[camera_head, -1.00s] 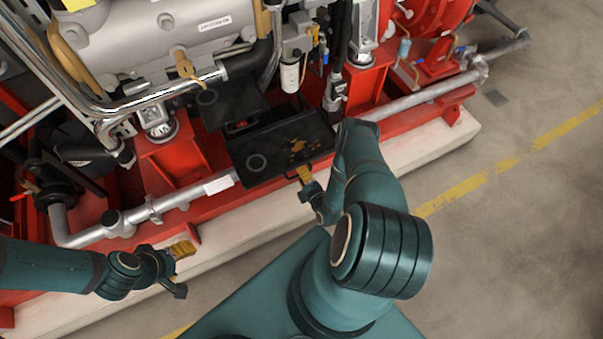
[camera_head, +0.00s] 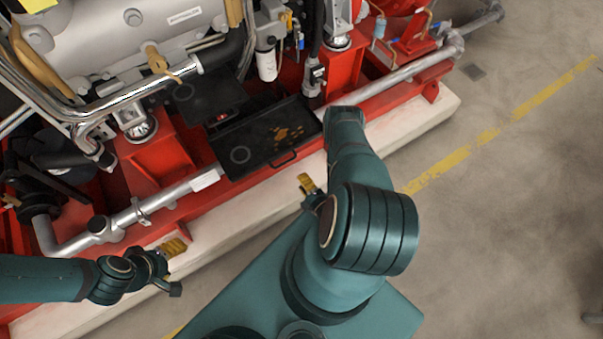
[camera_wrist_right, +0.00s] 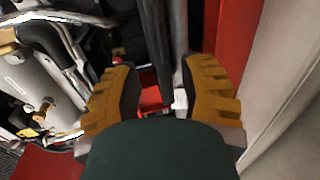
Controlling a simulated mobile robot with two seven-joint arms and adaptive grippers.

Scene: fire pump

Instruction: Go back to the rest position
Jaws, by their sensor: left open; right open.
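My left gripper (camera_head: 176,268) is at the lower left in the head view, open and empty, over the pale plinth edge in front of the pump. My right gripper (camera_head: 308,190) is near the middle, just in front of the black tray, partly hidden by my own right arm. In the right wrist view its two yellow-brown fingers (camera_wrist_right: 160,95) stand apart with nothing between them. The black tray (camera_head: 262,143) with orange-brown spots lies in the red frame, its handle toward me. The right gripper is apart from it.
The red pump frame (camera_head: 150,165) with silver pipes (camera_head: 160,200) fills the upper left. The pale concrete plinth (camera_head: 420,125) runs along its front. The grey floor to the right, with a yellow line (camera_head: 470,155), is mostly clear.

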